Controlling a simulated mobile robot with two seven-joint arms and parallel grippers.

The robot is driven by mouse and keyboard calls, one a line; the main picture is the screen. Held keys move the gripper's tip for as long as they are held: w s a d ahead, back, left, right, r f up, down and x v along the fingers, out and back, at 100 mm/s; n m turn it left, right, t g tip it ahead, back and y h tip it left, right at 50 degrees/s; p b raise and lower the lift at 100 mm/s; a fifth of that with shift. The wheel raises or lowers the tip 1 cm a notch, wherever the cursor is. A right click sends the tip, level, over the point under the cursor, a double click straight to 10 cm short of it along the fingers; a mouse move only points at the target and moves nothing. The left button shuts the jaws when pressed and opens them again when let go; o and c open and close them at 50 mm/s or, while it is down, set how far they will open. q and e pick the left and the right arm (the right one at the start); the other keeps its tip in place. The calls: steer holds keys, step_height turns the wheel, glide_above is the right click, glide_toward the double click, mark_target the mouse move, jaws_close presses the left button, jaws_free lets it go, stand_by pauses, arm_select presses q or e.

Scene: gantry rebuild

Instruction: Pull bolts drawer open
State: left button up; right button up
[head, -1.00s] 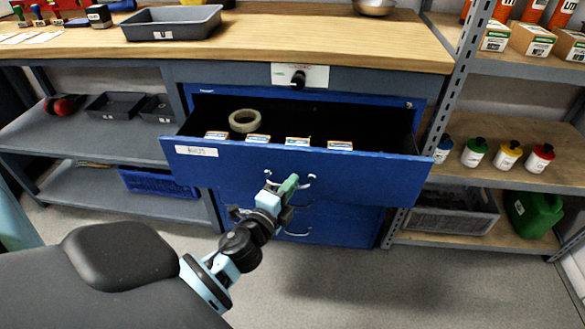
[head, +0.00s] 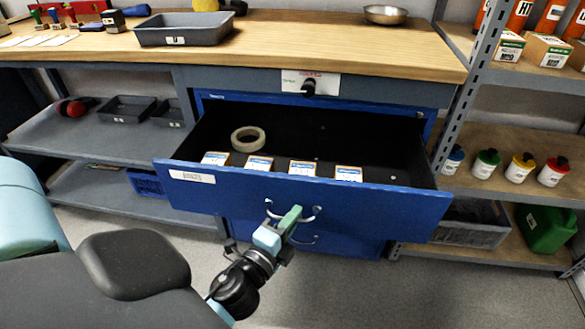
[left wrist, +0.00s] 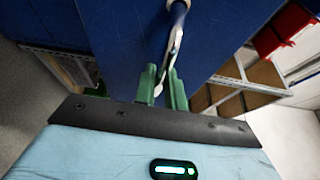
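The blue bolts drawer (head: 360,200) stands well out from the cabinet under the bench in the head view. Its front has a small white label (head: 192,176) and a curved metal handle (head: 313,215). Inside are a roll of tape (head: 248,139) and several small boxes (head: 302,168). My left gripper (head: 287,219) is at the handle. In the left wrist view its green fingers (left wrist: 162,88) stand on either side of the metal handle (left wrist: 175,45), close around it. My right gripper is not in view.
Below is another blue drawer with a handle (head: 304,239), shut. The wooden bench top (head: 300,40) above carries a grey bin (head: 180,28) and a metal bowl (head: 385,14). Shelves with bottles (head: 520,167) stand at the right. The floor in front is clear.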

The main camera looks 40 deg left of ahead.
arm_select(q)
steer(key=o, duration=0.4)
steer(key=shift+c, duration=0.2)
steer(key=s+d+b, duration=0.1)
steer(key=s, duration=0.6)
steer(key=shift+s+b, duration=0.35)
steer(key=shift+b, duration=0.05)
steer(key=shift+d, duration=0.1)
